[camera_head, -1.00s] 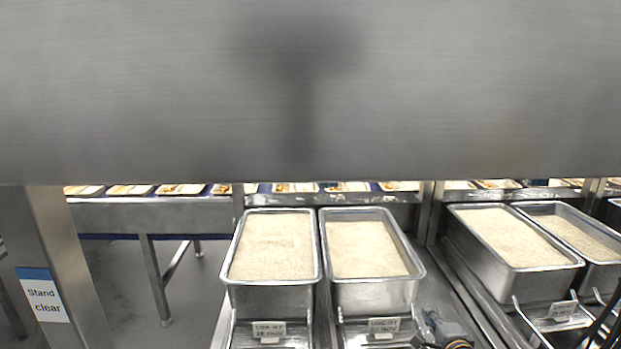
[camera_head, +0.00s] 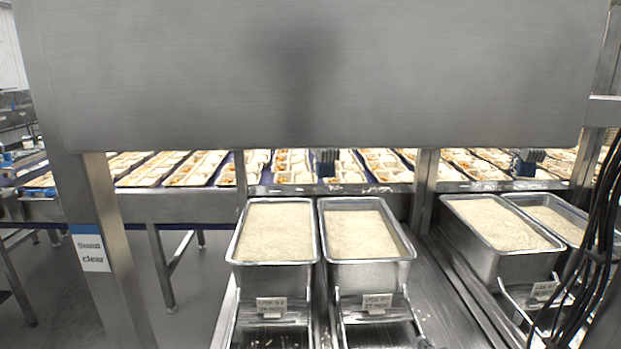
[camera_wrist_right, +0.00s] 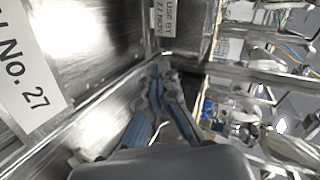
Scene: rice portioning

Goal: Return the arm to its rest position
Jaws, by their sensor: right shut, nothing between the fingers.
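My right gripper (camera_wrist_right: 163,72) shows in the wrist view with its blue-grey fingers together and empty. It is beside a metal wall and a ledge, close to a label reading "No. 27". In the head view only a small dark bit, probably of this gripper, shows at the bottom edge, right of the front of the second rice pan (camera_head: 365,240); the rest of the arm is cut off. My left gripper is in neither view.
A rice pan (camera_head: 274,262) stands left of the second one, and two more (camera_head: 505,262) stand at right. A wide metal panel (camera_head: 310,80) hangs above. Filled trays (camera_head: 200,168) line the conveyor behind. Black cables (camera_head: 597,240) hang at right. Posts stand between.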

